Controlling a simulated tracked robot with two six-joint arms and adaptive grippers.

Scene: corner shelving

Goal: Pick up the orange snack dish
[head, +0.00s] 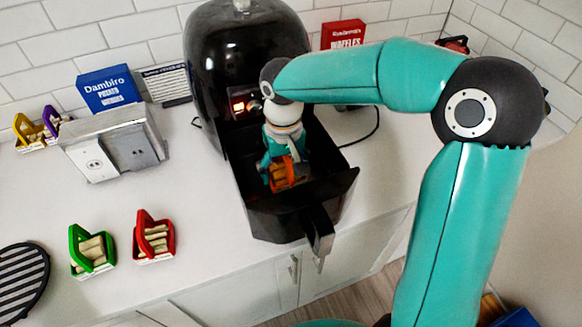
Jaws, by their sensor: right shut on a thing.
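The orange snack dish (291,176) is inside the pulled-out basket (265,222) of the black air fryer (240,40). Its handle and part of its side show, with some tan contents. My right gripper (279,170) reaches down into the basket from above and is shut on the orange dish. The wrist and fingers hide part of the dish. I cannot tell whether the dish touches the basket floor. My left gripper is not in view.
Green (92,252) and red (153,238) dishes stand on the counter to the left. Yellow (28,132) and purple dishes are farther back. A grey outlet box (115,145), a blue box (104,90) and a red box (343,35) stand near the wall.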

